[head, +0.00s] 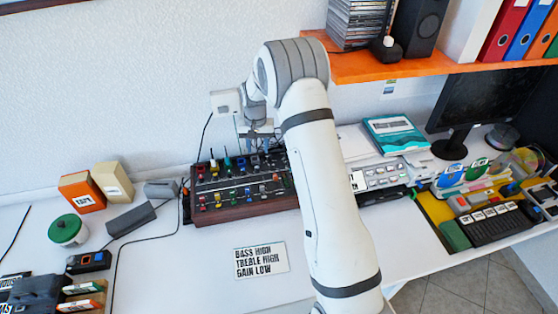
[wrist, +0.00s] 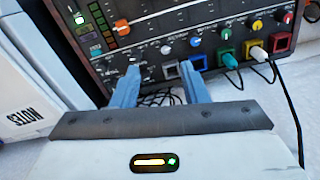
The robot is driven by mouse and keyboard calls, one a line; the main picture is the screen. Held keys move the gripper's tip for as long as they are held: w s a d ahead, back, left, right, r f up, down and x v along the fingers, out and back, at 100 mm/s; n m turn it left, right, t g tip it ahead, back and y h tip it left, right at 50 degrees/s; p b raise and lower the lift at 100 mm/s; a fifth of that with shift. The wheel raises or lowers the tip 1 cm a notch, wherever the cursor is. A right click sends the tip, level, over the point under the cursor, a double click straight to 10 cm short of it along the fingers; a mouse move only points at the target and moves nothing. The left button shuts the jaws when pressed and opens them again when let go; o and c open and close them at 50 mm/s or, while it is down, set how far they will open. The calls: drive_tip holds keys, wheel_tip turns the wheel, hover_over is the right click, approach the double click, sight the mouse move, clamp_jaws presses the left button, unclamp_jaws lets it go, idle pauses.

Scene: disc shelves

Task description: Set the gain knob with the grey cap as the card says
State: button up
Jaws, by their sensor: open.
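The card (head: 261,262) lies flat on the table in front of the mixer and reads BASS HIGH, TREBLE HIGH, GAIN LOW. The mixer (head: 248,203) has wooden sides and rows of coloured knobs and sliders. In the wrist view, the mixer panel (wrist: 150,30) shows a row of caps; a pale grey or white cap (wrist: 166,49) is at its left end. I cannot read its pointer or confirm its label. My gripper (head: 256,134) is above the mixer's back edge. In the wrist view its blue fingers (wrist: 160,90) are apart and empty, with dark cables beyond them.
Coloured sockets (wrist: 228,55) line the mixer's edge, with plugged cables. A white NOTES box (wrist: 30,100) is at the left in the wrist view. An orange shelf (head: 400,66) overhangs at the right. Clear table lies around the card.

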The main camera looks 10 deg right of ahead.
drive_tip(key=s+d+r+b, duration=0.1)
drive_tip(key=s+r+b, duration=0.2)
drive_tip(key=s, duration=0.6)
drive_tip(key=s+d+r+n+t+b, duration=0.1)
drive_tip(key=s+d+r+b, duration=0.1)
drive_tip(key=s+r, duration=0.6)
drive_tip(key=shift+s+r+b, duration=0.25)
drive_tip(key=shift+s+b, duration=0.15)
drive_tip(key=shift+b, duration=0.5)
drive_tip(key=s+d+r+t, duration=0.1)
drive_tip(key=s, duration=0.8)
drive_tip(key=s+r+n, duration=0.1)
drive_tip(key=s+r, duration=0.1)
drive_tip(key=s, duration=0.8)
drive_tip(key=shift+d+r+t, duration=0.3)
drive_tip(key=shift+d+t, duration=0.05)
drive_tip(key=shift+t, duration=0.05)
